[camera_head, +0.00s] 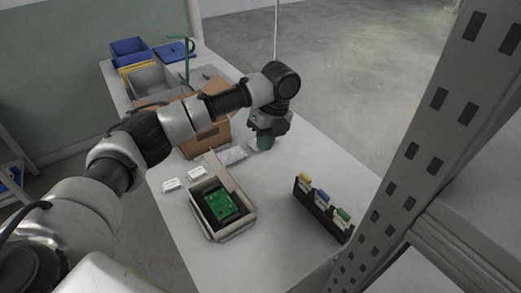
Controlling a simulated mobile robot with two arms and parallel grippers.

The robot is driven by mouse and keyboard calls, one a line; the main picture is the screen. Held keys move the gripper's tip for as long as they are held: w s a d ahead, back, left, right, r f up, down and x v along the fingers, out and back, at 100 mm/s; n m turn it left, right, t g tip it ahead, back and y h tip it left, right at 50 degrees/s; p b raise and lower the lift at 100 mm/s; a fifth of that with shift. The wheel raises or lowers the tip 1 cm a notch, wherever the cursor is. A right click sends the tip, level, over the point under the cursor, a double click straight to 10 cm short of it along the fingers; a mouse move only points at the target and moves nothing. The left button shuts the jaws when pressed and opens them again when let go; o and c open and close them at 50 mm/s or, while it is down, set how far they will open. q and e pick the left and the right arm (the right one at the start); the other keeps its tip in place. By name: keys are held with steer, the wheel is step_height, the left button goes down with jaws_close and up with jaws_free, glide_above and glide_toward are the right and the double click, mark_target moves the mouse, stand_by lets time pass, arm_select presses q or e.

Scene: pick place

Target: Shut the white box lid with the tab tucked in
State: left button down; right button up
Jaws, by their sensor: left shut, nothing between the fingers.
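The white box (240,232) stands open on the table, with a green circuit board (222,205) on dark lining inside it. Its lid (217,171) stands raised at the far side of the box. I cannot make out the tab on the lid. My left gripper (264,144) is shut and empty, beyond the box and to its right, near some clear plastic on the table. It is apart from the lid. My right gripper is not in view.
A brown cardboard box (208,141) stands behind the lid. Small white packets (170,185) lie left of the box. A black rack (322,211) with coloured items stands right. Grey and blue bins (130,47) are at the back. A metal upright (425,120) borders the right.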

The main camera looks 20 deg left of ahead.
mark_target(233, 178)
arm_select(q)
steer(key=s+a+f+p, duration=0.1)
steer(key=f, duration=0.2)
steer(key=s+a+f+p, duration=0.1)
steer(key=s+f, duration=0.1)
steer(key=f, duration=0.1)
steer(key=s+f, duration=0.2)
steer(key=f, duration=0.1)
steer(key=shift+a+f+p, duration=0.15)
steer(key=shift+a+p, duration=0.25)
steer(key=shift+s+a+f, duration=0.15)
steer(key=shift+s, duration=0.15)
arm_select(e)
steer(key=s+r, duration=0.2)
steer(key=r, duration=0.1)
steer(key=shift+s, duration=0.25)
arm_select(q)
steer(key=shift+f, duration=0.1)
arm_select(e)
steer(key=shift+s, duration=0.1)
